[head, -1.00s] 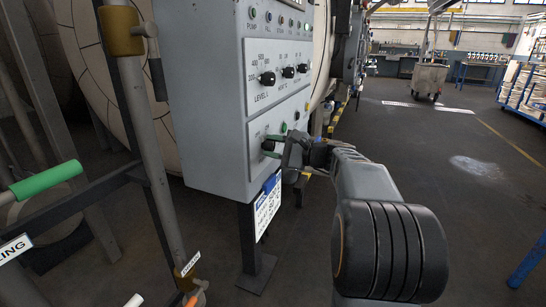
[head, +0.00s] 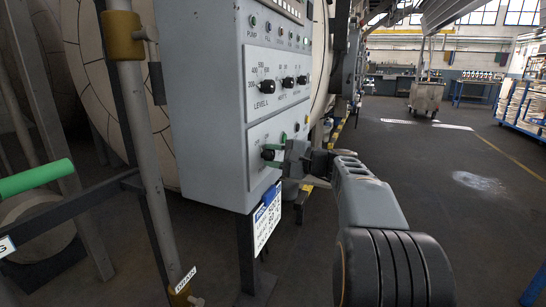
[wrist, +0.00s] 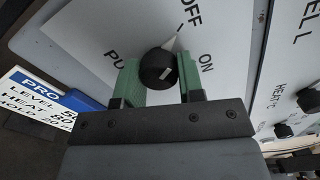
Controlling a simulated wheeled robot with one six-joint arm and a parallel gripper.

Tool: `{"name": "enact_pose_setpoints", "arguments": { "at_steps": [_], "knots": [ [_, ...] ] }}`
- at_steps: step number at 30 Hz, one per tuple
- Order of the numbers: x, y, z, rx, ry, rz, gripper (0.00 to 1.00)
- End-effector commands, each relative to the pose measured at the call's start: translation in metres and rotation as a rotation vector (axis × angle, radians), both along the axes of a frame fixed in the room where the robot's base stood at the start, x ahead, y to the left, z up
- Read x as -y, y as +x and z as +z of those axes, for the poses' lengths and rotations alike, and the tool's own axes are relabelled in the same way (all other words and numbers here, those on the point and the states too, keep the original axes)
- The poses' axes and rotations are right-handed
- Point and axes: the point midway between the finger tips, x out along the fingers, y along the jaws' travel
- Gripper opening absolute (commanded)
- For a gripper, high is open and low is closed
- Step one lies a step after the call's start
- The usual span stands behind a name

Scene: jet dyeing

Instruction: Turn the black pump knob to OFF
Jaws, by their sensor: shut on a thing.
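The round black pump knob (wrist: 155,66) shows in the wrist view between my gripper's two green fingers. My gripper (wrist: 158,80) is shut on it, one finger on each side. The knob bears a small white mark, and a pale pointed shape shows beside it on the side toward the OFF and ON lettering. I cannot tell exactly where the knob points. In the head view the knob (head: 267,154) sits at the lower part of the grey control panel (head: 220,110), with my gripper (head: 274,156) reaching it from the right.
Several other black knobs (head: 267,87) sit higher on the panel, below a row of small lamps. A blue-and-white sign (head: 266,218) hangs under the panel. A pipe stand (head: 140,120) is on the left. The floor on the right is open.

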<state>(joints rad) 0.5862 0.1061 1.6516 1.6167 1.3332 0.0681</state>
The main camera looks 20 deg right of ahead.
Motion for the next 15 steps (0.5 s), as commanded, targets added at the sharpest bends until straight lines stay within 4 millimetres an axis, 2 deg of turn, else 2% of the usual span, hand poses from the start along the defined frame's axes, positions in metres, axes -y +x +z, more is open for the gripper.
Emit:
{"name": "enact_pose_setpoints", "arguments": {
  "at_steps": [4,5,12,15],
  "knots": [
    [0.0002,0.0001,0.0001,0.000,0.000,-0.001,0.12],
    [0.0002,0.0001,0.0001,0.000,0.000,-0.001,0.36],
    [0.0002,0.0001,0.0000,-0.001,0.001,-0.001,0.59],
    [0.0002,0.0000,0.0001,-0.001,0.001,0.000,0.61]
  ]
}}
